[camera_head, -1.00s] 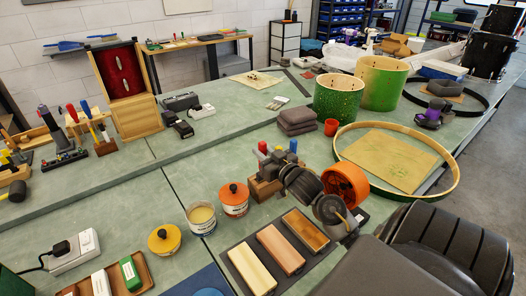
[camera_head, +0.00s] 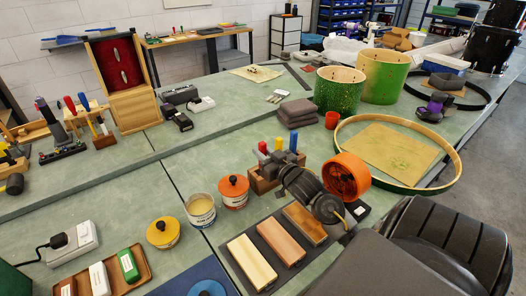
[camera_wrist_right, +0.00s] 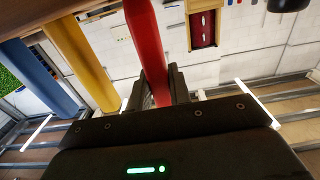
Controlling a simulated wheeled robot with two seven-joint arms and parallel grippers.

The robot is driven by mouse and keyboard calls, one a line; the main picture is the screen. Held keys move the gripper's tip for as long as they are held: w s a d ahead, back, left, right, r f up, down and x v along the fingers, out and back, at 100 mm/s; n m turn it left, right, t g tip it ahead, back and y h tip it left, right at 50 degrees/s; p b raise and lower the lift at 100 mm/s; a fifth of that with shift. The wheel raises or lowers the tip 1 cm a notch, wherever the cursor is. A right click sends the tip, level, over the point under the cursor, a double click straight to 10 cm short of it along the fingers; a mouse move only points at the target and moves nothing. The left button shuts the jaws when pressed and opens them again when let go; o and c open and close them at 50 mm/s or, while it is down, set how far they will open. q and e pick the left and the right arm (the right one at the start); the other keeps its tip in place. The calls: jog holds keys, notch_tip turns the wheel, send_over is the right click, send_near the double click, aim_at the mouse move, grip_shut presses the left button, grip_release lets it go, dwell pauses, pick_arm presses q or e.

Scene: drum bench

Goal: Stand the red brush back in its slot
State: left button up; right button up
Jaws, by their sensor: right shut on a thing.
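The red brush (camera_head: 262,148) shows its upright red handle at the left end of a small wooden block (camera_head: 262,184). A blue handle (camera_head: 293,143) stands at the block's other end. My right gripper (camera_head: 274,163) is beside the block, its fingertips mostly hidden by my wrist. In the right wrist view, its fingers are shut around the red handle (camera_wrist_right: 146,45). Yellow (camera_wrist_right: 82,60) and blue (camera_wrist_right: 38,75) handles stand to the left, apart from the fingers. The lower end of the red brush is hidden, so I cannot tell how deep it sits. My left gripper is not in view.
An orange fan-like disc (camera_head: 346,177) stands just right of my wrist. An orange-lidded jar (camera_head: 233,192) and an open jar (camera_head: 200,211) stand left of the block. A dark tray with wooden bars (camera_head: 252,262) lies in front. A drum hoop (camera_head: 455,165) is farther right.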

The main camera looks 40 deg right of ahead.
jog(key=shift+f, duration=0.4)
jog(key=o, duration=0.8)
jog(key=s, duration=0.3)
jog(key=s+b, duration=0.1)
jog(key=s, duration=0.3)
jog(key=s+a+b, duration=0.1)
jog(key=s, duration=0.2)
jog(key=shift+s+a, duration=0.1)
jog(key=shift+s, duration=0.3)
